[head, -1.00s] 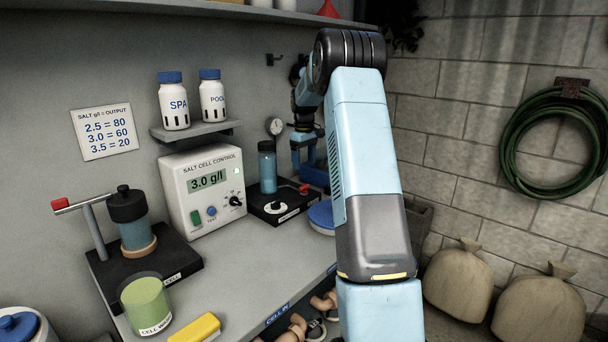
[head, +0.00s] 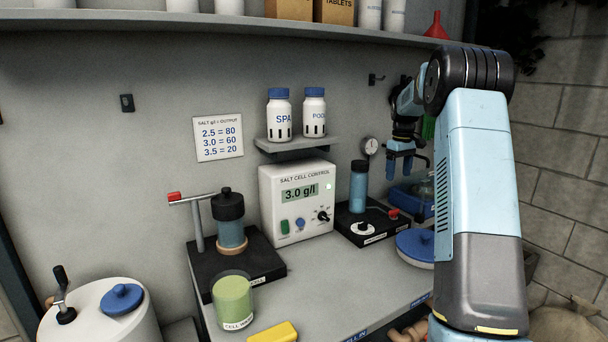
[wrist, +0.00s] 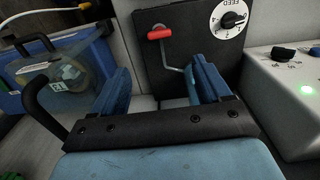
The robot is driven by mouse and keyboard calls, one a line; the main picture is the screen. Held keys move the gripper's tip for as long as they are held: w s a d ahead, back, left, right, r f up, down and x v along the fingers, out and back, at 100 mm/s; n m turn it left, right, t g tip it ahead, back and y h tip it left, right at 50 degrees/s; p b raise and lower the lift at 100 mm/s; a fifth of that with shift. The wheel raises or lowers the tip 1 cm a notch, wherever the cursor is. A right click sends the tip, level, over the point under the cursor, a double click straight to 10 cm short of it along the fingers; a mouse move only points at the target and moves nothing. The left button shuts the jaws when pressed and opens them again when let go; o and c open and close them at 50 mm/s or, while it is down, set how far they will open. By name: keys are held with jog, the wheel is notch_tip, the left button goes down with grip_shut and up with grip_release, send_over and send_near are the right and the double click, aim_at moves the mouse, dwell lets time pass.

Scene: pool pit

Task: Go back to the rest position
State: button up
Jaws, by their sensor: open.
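My gripper (head: 406,164) hangs at the right back of the bench, beside the black stand with the blue cylinder (head: 358,187). In the wrist view my gripper (wrist: 160,82) is open, with its blue fingers apart and nothing between them. Beyond the fingers, the wrist view shows a black plate with a red-handled lever (wrist: 160,33) and a white dial marked FEED (wrist: 229,17). My arm rises at the right of the head view and hides part of the bench's right end.
The salt cell control box (head: 297,203) reads 3.0 g/l. A cell stand (head: 263,267), a green cup (head: 233,302) and a yellow block (head: 273,332) stand on the left. A blue case (head: 412,203) and a blue round lid (head: 415,246) lie near my gripper. A shelf (head: 200,20) runs overhead.

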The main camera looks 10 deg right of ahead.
jog(key=s+a+r+m+t, duration=0.1)
jog(key=s+a+r, duration=0.5)
jog(key=s+a, duration=0.3)
jog(key=s+a+r+m+t, duration=0.1)
jog(key=s+a+r, duration=0.6)
jog(key=s, duration=0.4)
jog(key=s+a+f+m+t, duration=0.1)
jog(key=s+a+f, duration=0.2)
jog(key=s, duration=1)
jog(key=s+a+f+m+t, duration=0.1)
jog(key=s+a, duration=0.4)
jog(key=s, duration=0.8)
jog(key=shift+a+f+t, duration=0.15)
jog(key=shift+f+t, duration=0.65)
jog(key=shift+f, duration=0.15)
